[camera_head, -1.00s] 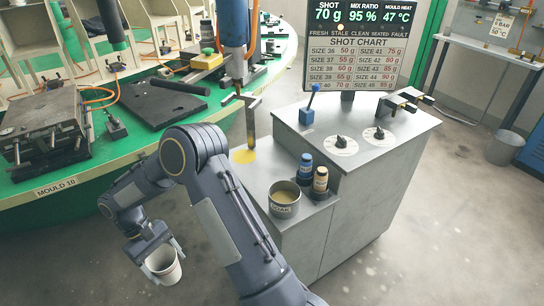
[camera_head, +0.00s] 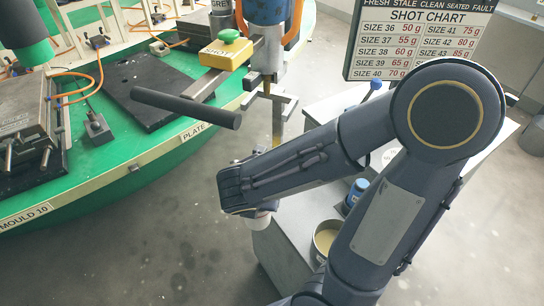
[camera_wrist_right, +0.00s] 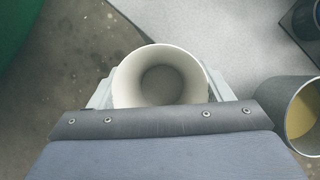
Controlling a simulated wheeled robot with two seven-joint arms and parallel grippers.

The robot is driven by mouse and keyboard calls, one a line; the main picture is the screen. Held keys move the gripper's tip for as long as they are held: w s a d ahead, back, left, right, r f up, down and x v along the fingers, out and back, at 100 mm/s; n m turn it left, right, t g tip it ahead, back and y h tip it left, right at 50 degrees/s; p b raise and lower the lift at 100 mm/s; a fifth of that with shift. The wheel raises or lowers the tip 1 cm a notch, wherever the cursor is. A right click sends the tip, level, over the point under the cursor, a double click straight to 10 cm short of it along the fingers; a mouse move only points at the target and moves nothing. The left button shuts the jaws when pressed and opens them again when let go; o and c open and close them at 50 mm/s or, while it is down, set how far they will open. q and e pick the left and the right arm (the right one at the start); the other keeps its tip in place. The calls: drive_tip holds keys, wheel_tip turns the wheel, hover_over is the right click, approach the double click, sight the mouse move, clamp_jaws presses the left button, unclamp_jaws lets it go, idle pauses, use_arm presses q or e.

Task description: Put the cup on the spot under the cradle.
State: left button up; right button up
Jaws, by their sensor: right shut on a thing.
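The white cup (camera_wrist_right: 160,80) is seen from above in the right wrist view, empty inside. My right gripper (camera_wrist_right: 158,92) is shut on it, with a pale finger on either side. The metal cradle (camera_head: 270,97) hangs under the dispensing head, beyond my forearm. The yellow spot under it is hidden by my arm now. My left gripper is not in view.
The grey counter (camera_wrist_right: 215,30) lies right of the cup, with floor to its left. A soak pot (camera_wrist_right: 301,112) of yellowish liquid stands close on the right. A blue-capped bottle (camera_head: 356,192) stands behind my arm. The green carousel (camera_head: 120,170) is at left.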

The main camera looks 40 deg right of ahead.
drive_tip(key=shift+w+d+n, duration=0.15)
drive_tip(key=shift+d+n, duration=0.15)
drive_tip(key=shift+d, duration=0.05)
drive_tip(key=w+d+p, duration=0.1)
drive_tip(key=w+d, duration=0.8)
drive_tip(key=d, duration=0.1)
drive_tip(key=shift+w, duration=0.3)
drive_tip(key=w+d, duration=0.2)
drive_tip(key=d, duration=0.1)
drive_tip(key=shift+w+f+p, duration=0.1)
drive_tip(key=shift+w+p, duration=0.25)
drive_tip(key=shift+p, duration=0.05)
drive_tip(key=shift+s+a+f+b, duration=0.15)
drive_tip(key=shift+f+b, duration=0.15)
drive_tip(key=shift+f, duration=0.35)
drive_tip(key=shift+f, duration=0.2)
drive_tip(key=o, duration=1)
drive_tip(key=shift+c, duration=0.2)
drive_tip(key=shift+r, duration=0.1)
